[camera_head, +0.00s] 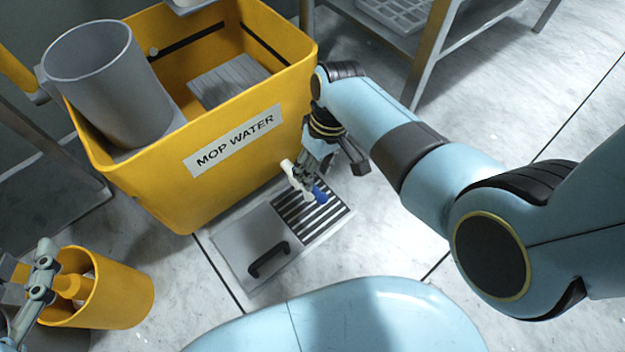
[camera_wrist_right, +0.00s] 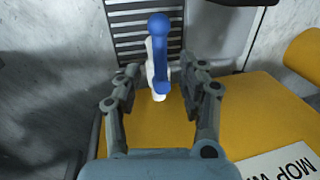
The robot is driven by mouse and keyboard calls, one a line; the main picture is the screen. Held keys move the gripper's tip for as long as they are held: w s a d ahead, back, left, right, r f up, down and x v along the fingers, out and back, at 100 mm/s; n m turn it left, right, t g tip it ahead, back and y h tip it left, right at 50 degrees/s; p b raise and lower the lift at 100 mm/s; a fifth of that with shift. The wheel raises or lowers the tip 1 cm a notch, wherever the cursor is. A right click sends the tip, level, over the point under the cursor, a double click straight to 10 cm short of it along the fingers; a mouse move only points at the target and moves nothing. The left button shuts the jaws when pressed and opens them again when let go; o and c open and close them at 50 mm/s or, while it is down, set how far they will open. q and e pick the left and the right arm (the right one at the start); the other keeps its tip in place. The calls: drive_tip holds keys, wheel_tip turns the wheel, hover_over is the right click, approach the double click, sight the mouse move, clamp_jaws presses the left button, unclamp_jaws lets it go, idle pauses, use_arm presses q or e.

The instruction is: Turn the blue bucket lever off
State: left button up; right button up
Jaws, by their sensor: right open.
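The blue lever (camera_head: 319,194) is on a white tap (camera_head: 290,172) low on the front wall of the yellow MOP WATER bucket (camera_head: 160,190). In the right wrist view the blue lever (camera_wrist_right: 161,50) has a round knob, and part of the white tap (camera_wrist_right: 151,72) shows behind it. My right gripper (camera_head: 322,160) is at the tap beside the bucket wall. Its fingers (camera_wrist_right: 160,84) are open on either side of the lever's lower part, with visible gaps. My left gripper (camera_head: 42,275) is partly in view at lower left, away from the tap, near a small yellow bucket.
A floor drain with a striped grate (camera_head: 310,212) and a black-handled cover (camera_head: 245,250) lies below the tap. The small yellow bucket (camera_head: 115,290) stands at lower left. A grey cylinder (camera_head: 105,80) sits in the big bucket. A metal rack (camera_head: 425,60) stands behind.

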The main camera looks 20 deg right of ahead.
drive_tip(key=shift+s+a+f+b, duration=0.1)
drive_tip(key=shift+a+f+b, duration=0.1)
drive_tip(key=shift+f+b, duration=0.6)
drive_tip(key=shift+a+f+b, duration=0.15)
drive_tip(key=shift+f+b, duration=0.25)
drive_tip(key=shift+f, duration=0.55)
use_arm(q)
drive_tip(key=w+d+r+m+t+h, duration=0.1)
drive_tip(key=r+t, duration=0.3)
drive_tip(key=r, duration=0.4)
drive_tip(key=w+r+m+t+h, duration=0.1)
drive_tip(key=w+r+t+h, duration=0.1)
drive_tip(key=r, duration=0.6)
drive_tip(key=shift+w+d+r+t, duration=0.2)
drive_tip(key=shift+w+d+t, duration=0.2)
drive_tip(key=shift+w+t, duration=0.7)
drive_tip(key=shift+w, duration=0.2)
use_arm(e)
clamp_jaws()
